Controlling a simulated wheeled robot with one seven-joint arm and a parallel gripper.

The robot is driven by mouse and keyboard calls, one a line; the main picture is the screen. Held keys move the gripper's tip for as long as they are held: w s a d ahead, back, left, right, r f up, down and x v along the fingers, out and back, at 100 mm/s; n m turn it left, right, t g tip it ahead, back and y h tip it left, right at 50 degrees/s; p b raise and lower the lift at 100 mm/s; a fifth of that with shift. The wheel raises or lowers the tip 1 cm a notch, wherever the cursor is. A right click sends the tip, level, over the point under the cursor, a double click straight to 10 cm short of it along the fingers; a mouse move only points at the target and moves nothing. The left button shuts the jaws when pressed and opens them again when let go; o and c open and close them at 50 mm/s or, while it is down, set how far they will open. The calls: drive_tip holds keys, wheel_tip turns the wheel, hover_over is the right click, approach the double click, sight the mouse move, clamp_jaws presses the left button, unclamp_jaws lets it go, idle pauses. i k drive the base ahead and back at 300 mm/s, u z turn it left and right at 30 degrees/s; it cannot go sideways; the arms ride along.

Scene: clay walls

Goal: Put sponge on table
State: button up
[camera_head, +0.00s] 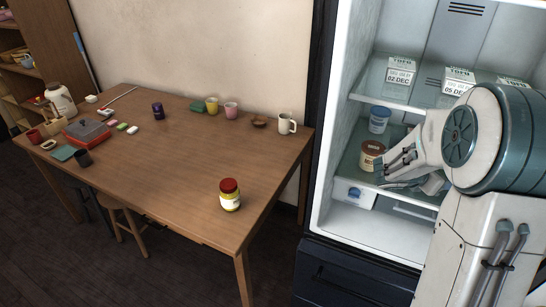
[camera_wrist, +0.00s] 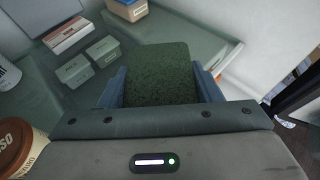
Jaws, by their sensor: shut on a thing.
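A dark green sponge (camera_wrist: 160,72) sits between the two fingers of my gripper (camera_wrist: 160,84) in the wrist view. The gripper is shut on it. In the head view my gripper (camera_head: 398,168) is inside the open fridge by a glass shelf, and I cannot make out the sponge there. The brown wooden table (camera_head: 175,180) stands to the left of the fridge.
A brown-lidded tub (camera_head: 371,157) and a blue-lidded tub (camera_head: 379,120) stand beside my gripper. Tofu cartons (camera_head: 401,78) are on the shelf above. A red-lidded jar (camera_head: 230,196) and white mug (camera_head: 287,124) are on the table; its middle is clear.

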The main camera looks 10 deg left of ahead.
sight(189, 189)
drive_tip(key=k, duration=0.95)
drive_tip(key=u, duration=0.6)
drive_tip(key=i, duration=0.55)
drive_tip(key=u, duration=0.9)
drive_tip(key=i, duration=1.3)
drive_tip(key=z, duration=0.5)
